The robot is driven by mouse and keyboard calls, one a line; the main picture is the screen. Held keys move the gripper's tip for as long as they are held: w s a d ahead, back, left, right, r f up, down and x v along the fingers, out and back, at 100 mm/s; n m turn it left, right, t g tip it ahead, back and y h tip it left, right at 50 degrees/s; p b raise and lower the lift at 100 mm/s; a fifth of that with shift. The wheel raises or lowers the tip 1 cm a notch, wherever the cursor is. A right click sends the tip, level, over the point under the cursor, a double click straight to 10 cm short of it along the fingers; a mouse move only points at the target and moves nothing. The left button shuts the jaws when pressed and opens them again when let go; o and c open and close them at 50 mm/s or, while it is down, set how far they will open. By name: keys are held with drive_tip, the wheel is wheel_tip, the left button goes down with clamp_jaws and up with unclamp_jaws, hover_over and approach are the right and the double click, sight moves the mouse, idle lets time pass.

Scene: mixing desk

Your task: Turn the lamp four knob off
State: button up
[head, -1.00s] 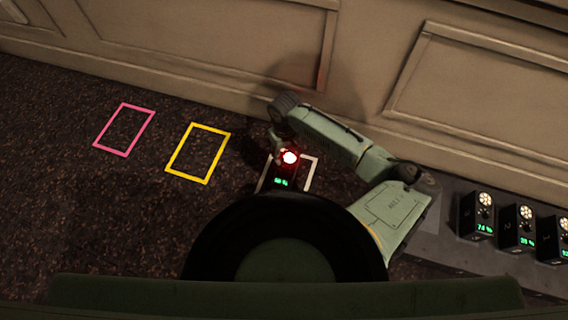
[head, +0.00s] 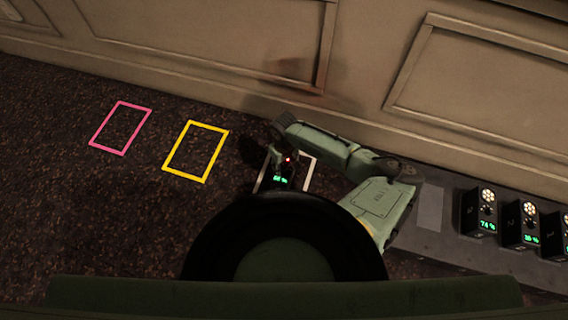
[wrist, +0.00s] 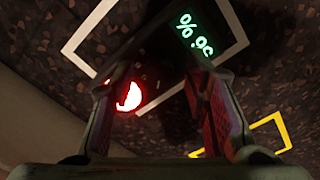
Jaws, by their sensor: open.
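A dark box with a green percent display (head: 280,179) and a red light (head: 288,159) stands inside the white outline on the floor, partly hidden by my gripper. The number on the box cannot be read. In the wrist view the box's green display (wrist: 195,33) is at the top and its glowing red light (wrist: 131,97) sits nearer the left finger. My gripper (wrist: 152,84) is open, with its fingers on either side of part of the box top. A knob's shape and setting are too dark to make out, and contact is unclear.
The white outline (head: 308,172) surrounds the box. An empty yellow outline (head: 207,127) and pink outline (head: 121,103) lie to its left on dark carpet. Several similar boxes with green displays (head: 487,226) stand on a grey strip at right. A panelled wall (head: 210,50) runs behind.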

clamp_jaws()
idle(0.4)
drive_tip(key=shift+r+n+p, duration=0.15)
drive_tip(key=shift+n+p, duration=0.25)
drive_tip(key=shift+p, duration=0.05)
drive_tip(key=n+p, duration=0.2)
drive_tip(key=shift+a+n, duration=0.1)
drive_tip(key=shift+n, duration=0.3)
drive_tip(key=shift+n+p, duration=1.25)
drive_tip(key=shift+n, duration=0.95)
